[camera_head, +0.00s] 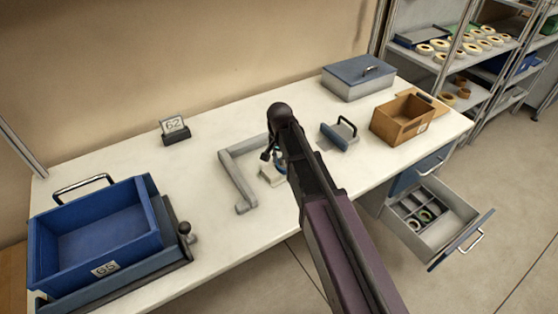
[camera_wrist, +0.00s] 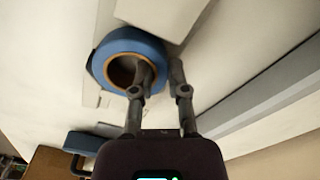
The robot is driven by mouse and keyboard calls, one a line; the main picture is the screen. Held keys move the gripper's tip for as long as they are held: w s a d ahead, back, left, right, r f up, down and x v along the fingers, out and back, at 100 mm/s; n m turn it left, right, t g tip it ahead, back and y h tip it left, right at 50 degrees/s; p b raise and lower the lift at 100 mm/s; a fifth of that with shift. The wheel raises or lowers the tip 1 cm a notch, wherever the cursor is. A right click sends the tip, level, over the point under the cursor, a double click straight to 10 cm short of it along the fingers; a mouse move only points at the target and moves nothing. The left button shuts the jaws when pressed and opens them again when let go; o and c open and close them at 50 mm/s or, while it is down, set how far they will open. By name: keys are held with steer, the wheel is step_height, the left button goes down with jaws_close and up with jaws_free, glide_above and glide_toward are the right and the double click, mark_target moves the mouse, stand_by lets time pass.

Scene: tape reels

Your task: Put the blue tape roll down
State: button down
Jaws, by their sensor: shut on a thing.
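The blue tape roll (camera_wrist: 125,45) is a blue ring with a brown core, seen in the wrist view. My gripper (camera_wrist: 161,70) is shut on its wall, with one finger inside the core and the other outside. In the head view my gripper (camera_head: 269,155) is over the middle of the white table, and the arm hides most of the roll. A small pale block (camera_head: 270,174) shows just below the gripper; whether the roll touches it I cannot tell.
A grey angled bracket (camera_head: 238,180) lies left of the gripper. A blue-based handled tool (camera_head: 338,135), a wooden box (camera_head: 402,120) and a grey lidded box (camera_head: 358,79) stand right. A blue bin (camera_head: 100,240) is at left. An open drawer (camera_head: 468,222) holds rolls.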

mark_target(279, 160)
steer(key=shift+f+b, duration=0.3)
steer(key=shift+f, duration=0.05)
steer(key=c, duration=0.6)
jaws_free()
steer(key=shift+c, duration=0.2)
steer(key=shift+r, duration=0.2)
step_height(279, 160, up, 12)
steer(key=p, duration=1.2)
steer(key=shift+r+p, duration=0.15)
steer(key=shift+p, duration=0.15)
steer(key=shift+d, duration=0.1)
